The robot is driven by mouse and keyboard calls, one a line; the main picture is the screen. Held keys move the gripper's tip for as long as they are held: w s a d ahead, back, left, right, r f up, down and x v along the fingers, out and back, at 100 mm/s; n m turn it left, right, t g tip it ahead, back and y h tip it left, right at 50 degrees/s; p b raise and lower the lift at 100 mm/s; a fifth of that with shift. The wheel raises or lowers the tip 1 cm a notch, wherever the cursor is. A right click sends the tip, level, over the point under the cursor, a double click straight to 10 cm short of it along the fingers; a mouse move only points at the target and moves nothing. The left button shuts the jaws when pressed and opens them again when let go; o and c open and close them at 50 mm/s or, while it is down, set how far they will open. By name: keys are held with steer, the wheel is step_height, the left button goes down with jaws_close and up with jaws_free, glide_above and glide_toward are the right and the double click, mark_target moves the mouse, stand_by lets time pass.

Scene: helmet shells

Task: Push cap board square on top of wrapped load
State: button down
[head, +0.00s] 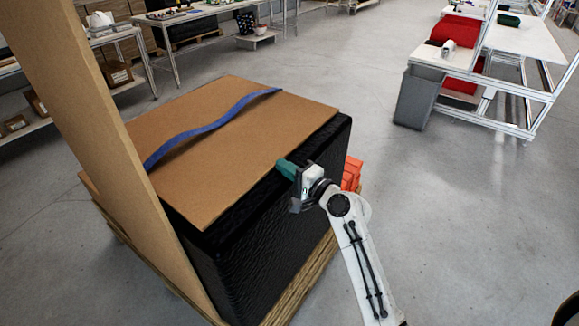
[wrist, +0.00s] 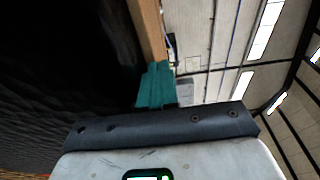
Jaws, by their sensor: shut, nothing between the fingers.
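The load wrapped in black film (head: 270,245) stands on a wooden pallet (head: 300,290). The flat brown cap board (head: 250,150) lies on top, off square: a strip of black top shows along its right side. A wavy blue strap (head: 205,128) lies across the board. My gripper (head: 284,167) has its teal fingers shut and empty, at the board's near right edge. In the wrist view the fingers (wrist: 155,85) point at the board's edge (wrist: 151,30), with black film (wrist: 60,60) at left. Whether they touch the board is unclear.
A tall brown panel (head: 95,130) rises at left and hides part of the load and board. An orange object (head: 352,173) sits behind my gripper. Benches stand at back left, and a white workstation (head: 520,45) with a grey bin (head: 416,97) at back right. The floor between is clear.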

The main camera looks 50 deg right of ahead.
steer(key=shift+s, duration=0.1)
steer(key=s+a+b, duration=0.1)
steer(key=s+b, duration=0.1)
steer(key=s, duration=0.8)
steer(key=shift+s+a, duration=0.2)
steer(key=shift+s, duration=0.1)
steer(key=s+a+f+n+g+y, duration=0.2)
steer(key=a+f+n+g+y, duration=0.4)
steer(key=a+f+n, duration=0.55)
steer(key=s+a+f+n+g+h, duration=0.1)
steer(key=s+a+f+n+g, duration=0.2)
steer(key=s, duration=0.4)
steer(key=s+a+f+n+g+h, duration=0.2)
steer(key=s+a+f+n+g, duration=0.1)
steer(key=s+g, duration=0.4)
steer(key=shift+s+a+f+n+g+h, duration=0.35)
steer(key=shift+s+a+n, duration=0.2)
steer(key=shift+n, duration=0.4)
